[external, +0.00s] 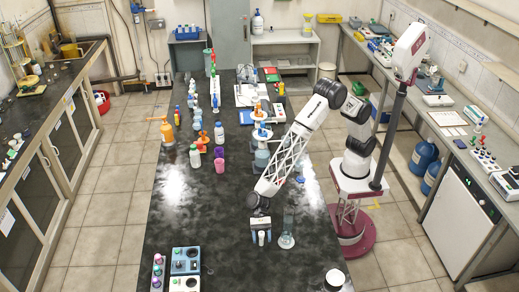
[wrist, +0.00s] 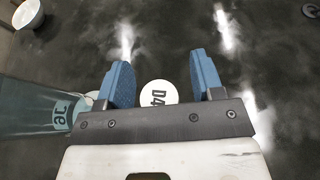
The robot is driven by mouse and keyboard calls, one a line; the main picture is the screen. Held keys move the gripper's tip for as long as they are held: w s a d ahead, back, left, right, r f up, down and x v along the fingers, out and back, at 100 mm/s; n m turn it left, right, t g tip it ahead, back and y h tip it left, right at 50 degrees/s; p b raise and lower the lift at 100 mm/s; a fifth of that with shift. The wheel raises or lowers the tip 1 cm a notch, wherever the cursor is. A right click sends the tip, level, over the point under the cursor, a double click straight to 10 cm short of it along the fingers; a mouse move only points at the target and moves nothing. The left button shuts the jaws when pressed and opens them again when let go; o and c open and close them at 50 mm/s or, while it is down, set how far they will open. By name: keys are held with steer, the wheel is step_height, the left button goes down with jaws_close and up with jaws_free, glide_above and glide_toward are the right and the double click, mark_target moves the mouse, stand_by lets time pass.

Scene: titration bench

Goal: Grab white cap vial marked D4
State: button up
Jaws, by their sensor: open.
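The white cap marked D4 (wrist: 157,92) shows in the wrist view between my two blue fingers, its lower part hidden behind the gripper body. The vial below the cap is hidden in that view. My gripper (wrist: 161,68) is open, one finger on each side of the cap, with a visible gap to the right finger. In the external view my gripper (external: 260,236) points down low over the front of the dark bench. Whether the fingers touch the vial cannot be told there.
A clear glass cylinder (external: 287,230) stands just right of my gripper; its glass also shows at left in the wrist view (wrist: 35,108). A white round bowl (external: 334,278) is at the front right.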

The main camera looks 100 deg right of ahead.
stand_by(0.4)
steer(key=c, duration=1)
steer(key=shift+r, duration=0.1)
steer(key=s+d+r, duration=0.1)
steer(key=s+d, duration=0.2)
steer(key=s, duration=0.1)
steer(key=s+d+r, duration=0.2)
steer(key=s+d, duration=0.2)
steer(key=s+d+r, duration=0.1)
steer(key=s+d, duration=0.2)
steer(key=s, duration=0.1)
steer(key=shift+d+r, duration=0.4)
stand_by(0.5)
